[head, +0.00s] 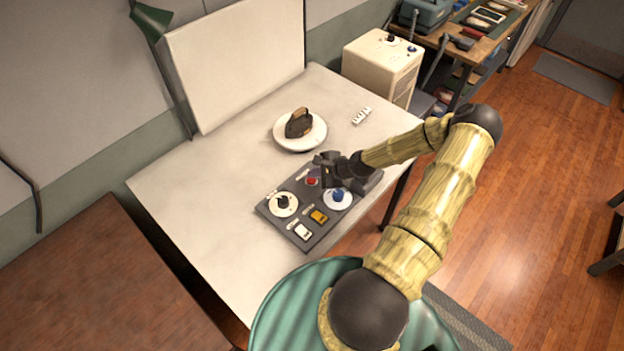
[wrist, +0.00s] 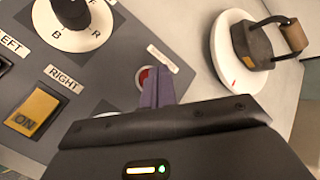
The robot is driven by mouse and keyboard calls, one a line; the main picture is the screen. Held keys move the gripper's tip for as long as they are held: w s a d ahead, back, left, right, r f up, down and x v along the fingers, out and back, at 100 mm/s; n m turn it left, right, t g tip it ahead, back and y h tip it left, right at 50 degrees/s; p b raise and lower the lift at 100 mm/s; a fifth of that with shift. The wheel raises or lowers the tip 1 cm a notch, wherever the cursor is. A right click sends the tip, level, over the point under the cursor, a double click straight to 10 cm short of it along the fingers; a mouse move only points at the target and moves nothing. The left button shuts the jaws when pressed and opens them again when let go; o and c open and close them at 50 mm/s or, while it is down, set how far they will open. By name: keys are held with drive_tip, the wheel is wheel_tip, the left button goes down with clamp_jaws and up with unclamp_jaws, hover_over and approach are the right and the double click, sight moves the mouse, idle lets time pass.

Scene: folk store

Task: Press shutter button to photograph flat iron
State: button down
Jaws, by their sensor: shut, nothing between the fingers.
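The flat iron (head: 298,125), dark with a brown handle, stands on a round white turntable (head: 311,144) on the table. It also shows at the right of the wrist view (wrist: 262,45). A dark grey control panel (head: 315,229) lies nearer, with a red button (head: 312,181) by its far edge; the small label beside it is not legible. My gripper (head: 322,163) is shut and empty, over the panel's far side. In the wrist view its purple fingers (wrist: 158,70) partly cover the red button (wrist: 143,78); I cannot tell whether they touch it.
The panel also has a black-knob dial (head: 284,203), a blue-knob dial (head: 338,198), a lit yellow switch (head: 319,216) and a white switch (head: 303,231). A white backdrop board (head: 235,60) stands behind the iron. The table's left side is clear.

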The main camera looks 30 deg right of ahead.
sight(314, 181)
drive_tip(key=shift+f, duration=0.1)
idle(0.7)
drive_tip(key=shift+f+b, duration=0.3)
drive_tip(key=shift+f+b, duration=0.3)
drive_tip(key=shift+f, duration=0.15)
idle(1.0)
drive_tip(key=shift+r+p, duration=0.65)
drive_tip(key=shift+r, duration=0.25)
drive_tip(key=shift+r+p, duration=1.85)
drive_tip(key=shift+r, duration=0.65)
drive_tip(key=shift+a, duration=0.1)
